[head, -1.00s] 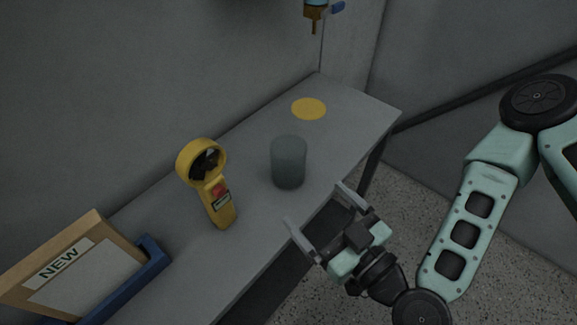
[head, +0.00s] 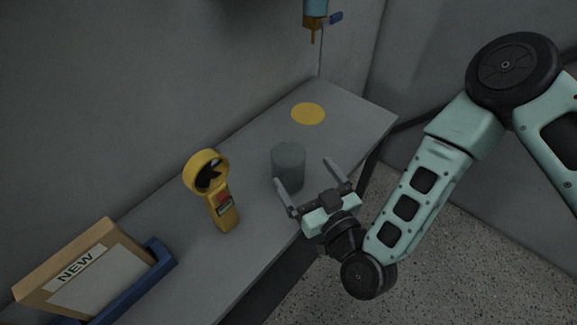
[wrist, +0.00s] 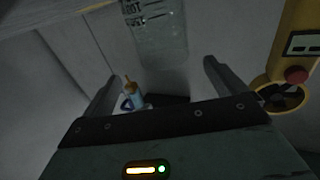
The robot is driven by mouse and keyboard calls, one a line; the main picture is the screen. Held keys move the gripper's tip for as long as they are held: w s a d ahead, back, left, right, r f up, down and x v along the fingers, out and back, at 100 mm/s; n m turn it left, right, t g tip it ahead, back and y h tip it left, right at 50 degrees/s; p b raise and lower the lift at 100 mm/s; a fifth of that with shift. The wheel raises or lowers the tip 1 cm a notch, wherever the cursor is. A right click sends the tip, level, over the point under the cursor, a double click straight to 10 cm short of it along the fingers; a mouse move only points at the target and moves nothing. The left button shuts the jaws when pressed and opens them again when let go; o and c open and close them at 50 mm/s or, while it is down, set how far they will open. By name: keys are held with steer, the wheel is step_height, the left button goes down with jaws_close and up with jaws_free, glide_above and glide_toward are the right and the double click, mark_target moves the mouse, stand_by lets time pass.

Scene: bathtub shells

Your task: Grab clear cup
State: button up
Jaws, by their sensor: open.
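The clear cup (head: 288,162) is a grey, see-through cylinder standing upright on the grey shelf (head: 345,112). In the wrist view the cup (wrist: 158,38) shows at the top centre, with dark lettering on its side. My gripper (head: 310,173) is open and empty. In the wrist view the cup lies beyond the gap between the two fingers.
A yellow handheld device (head: 216,192) stands left of the cup. A blue holder with a box marked NEW (head: 84,272) is at the lower left. A flat yellow disc (head: 308,113) lies behind the cup. A blue and orange hanging item (head: 314,18) is at the top.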

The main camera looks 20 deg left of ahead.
mark_target(299, 167)
steer(key=x, duration=0.3)
steer(key=p+x, duration=0.1)
steer(key=x, duration=0.1)
steer(key=p+x, duration=0.1)
steer(key=x, duration=0.1)
steer(key=shift+s+a, duration=0.2)
steer(key=shift+a, duration=0.05)
steer(key=shift+w+a, duration=0.4)
steer(key=shift+a, duration=0.05)
steer(key=c, duration=1.3)
